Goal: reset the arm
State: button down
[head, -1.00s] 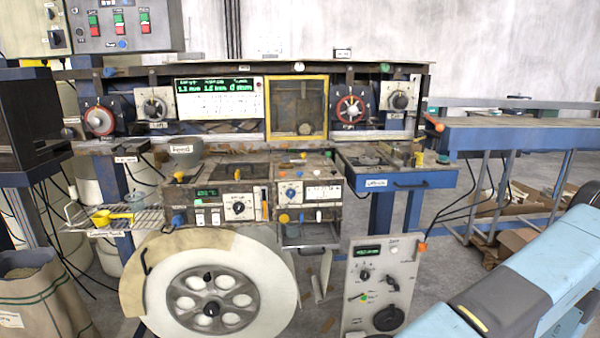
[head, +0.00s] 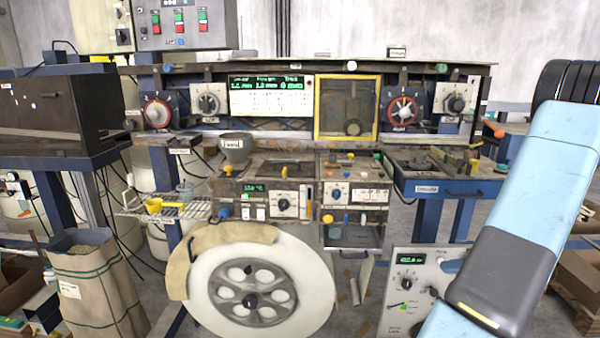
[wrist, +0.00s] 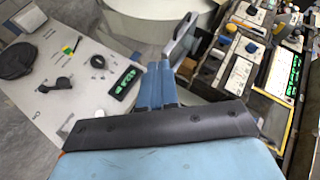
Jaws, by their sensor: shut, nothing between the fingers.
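My gripper (wrist: 160,82) is shut and empty in the wrist view, its two blue fingers side by side. In the picture it lies between the grey control box (wrist: 60,85) at left and the machine's control panels at right; I cannot tell how far off these are. In the head view my light-blue arm rises along the right side, in front of the control box (head: 400,312) and the blue drawer end of the bench.
The laminating machine (head: 275,195) stands in the middle, with a large white wheel (head: 312,296) below. A paper sack (head: 95,285) stands on the floor at left, beneath a black cabinet (head: 50,115). A wire shelf (head: 160,208) with a yellow scoop (head: 165,205) juts out at the machine's left.

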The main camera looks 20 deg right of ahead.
jog(key=w+a+r+n+g+h, duration=0.15)
jog(key=a+r+g, duration=0.25)
jog(key=a+r, duration=0.6)
jog(key=w+a+r+n+g, duration=0.25)
jog(key=a+r, duration=0.45)
jog(key=a, duration=0.7)
jog(key=s+a+r+n+t+h, duration=0.1)
jog(key=s+a+r+h, duration=0.4)
jog(key=s+a+r, duration=0.6)
jog(key=s+a+t, duration=0.1)
jog(key=s+a, duration=0.1)
jog(key=a, duration=0.1)
jog(key=shift+s+a+r+n+h, duration=0.25)
jog(key=shift+s+n+h, duration=0.05)
jog(key=shift+s+h, duration=0.05)
